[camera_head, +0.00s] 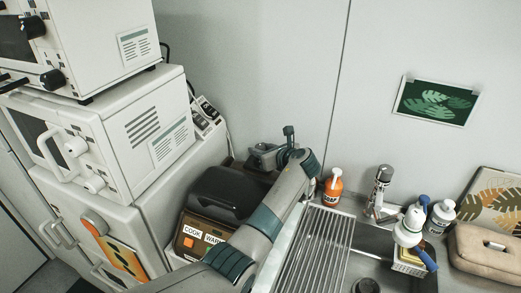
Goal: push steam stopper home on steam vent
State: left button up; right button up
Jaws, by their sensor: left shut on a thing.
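The rice cooker is a dark-lidded brown pot (207,229) with COOK and WARM labels on its front, left of the sink. Its black lid (225,188) is down. My left gripper (262,157) is behind the lid's back right side, close to the wall. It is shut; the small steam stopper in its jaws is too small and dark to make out. The steam vent cannot be made out either, so I cannot tell whether stopper and vent touch. My left arm crosses in front of the cooker's right side. My right gripper is out of view.
White ovens (120,140) stand stacked at the left. A power strip (205,112) is behind them. Right of my arm are a drying rack (318,250), an orange bottle (333,187), a faucet (381,188), white bottles (440,216) and a brown bag (487,252).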

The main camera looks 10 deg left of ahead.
pick_arm(q)
jog(key=shift+f, duration=0.1)
jog(key=shift+f+b, duration=0.3)
jog(key=shift+f, duration=0.4)
jog(key=shift+f, duration=0.4)
jog(key=shift+f, duration=0.1)
dwell(0.4)
jog(key=shift+r+p, duration=0.35)
jog(key=shift+p, duration=0.1)
jog(key=shift+r+p, duration=0.5)
jog(key=shift+r, duration=0.05)
